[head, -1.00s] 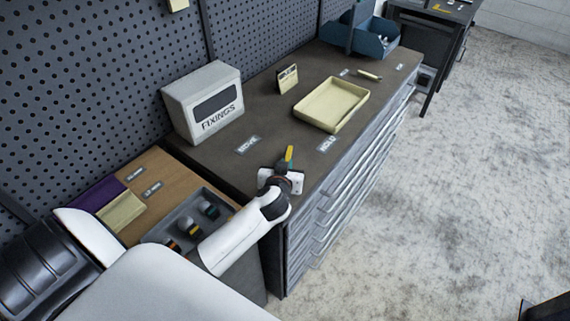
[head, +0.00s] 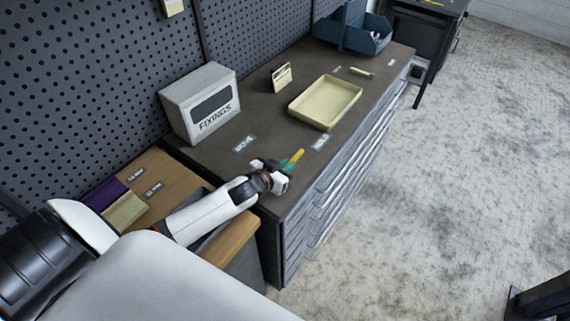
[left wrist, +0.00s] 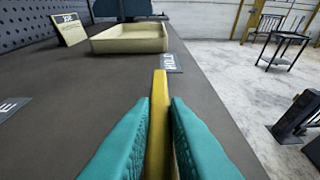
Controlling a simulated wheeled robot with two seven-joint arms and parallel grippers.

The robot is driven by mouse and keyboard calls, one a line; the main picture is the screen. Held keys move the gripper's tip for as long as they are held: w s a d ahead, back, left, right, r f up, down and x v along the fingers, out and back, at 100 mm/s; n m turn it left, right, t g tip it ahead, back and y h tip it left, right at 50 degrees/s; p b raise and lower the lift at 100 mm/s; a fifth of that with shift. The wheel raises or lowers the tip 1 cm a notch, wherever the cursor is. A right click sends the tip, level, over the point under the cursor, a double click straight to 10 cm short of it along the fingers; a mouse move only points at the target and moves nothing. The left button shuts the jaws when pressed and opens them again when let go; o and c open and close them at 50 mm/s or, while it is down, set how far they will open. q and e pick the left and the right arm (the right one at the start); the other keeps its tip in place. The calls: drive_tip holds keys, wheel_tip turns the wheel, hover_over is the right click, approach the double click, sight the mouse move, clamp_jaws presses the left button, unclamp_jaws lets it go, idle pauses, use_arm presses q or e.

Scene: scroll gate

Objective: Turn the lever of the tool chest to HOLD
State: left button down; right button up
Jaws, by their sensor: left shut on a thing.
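The yellow lever (head: 297,157) is on the dark top of the tool chest (head: 285,130), near its front edge. It points toward the HOLD label (head: 320,141). In the left wrist view the lever (left wrist: 158,115) stretches away from me, its tip just left of and below the HOLD label (left wrist: 172,63) in the picture. The MOVE label (head: 244,143) is to the left. My left gripper (head: 287,167) is shut on the lever, with its teal fingers (left wrist: 160,145) on both sides of it. The lever's pivot is hidden. My right gripper is not in view.
A FIXINGS box (head: 200,103) stands at the back left. A pale yellow tray (head: 325,103) and a small card stand (head: 281,77) are farther along the top, with a blue bin (head: 366,36) beyond. A perforated wall panel (head: 100,80) runs behind. Open floor is at right.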

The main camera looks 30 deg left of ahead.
use_arm(q)
drive_tip(key=shift+r, duration=0.1)
drive_tip(key=c, duration=1.4)
unclamp_jaws()
drive_tip(key=shift+w, duration=0.15)
drive_tip(key=b+v, duration=0.1)
drive_tip(key=v, duration=0.9)
drive_tip(key=shift+s, duration=0.3)
drive_tip(key=shift+s+r, duration=0.25)
drive_tip(key=shift+s, duration=0.4)
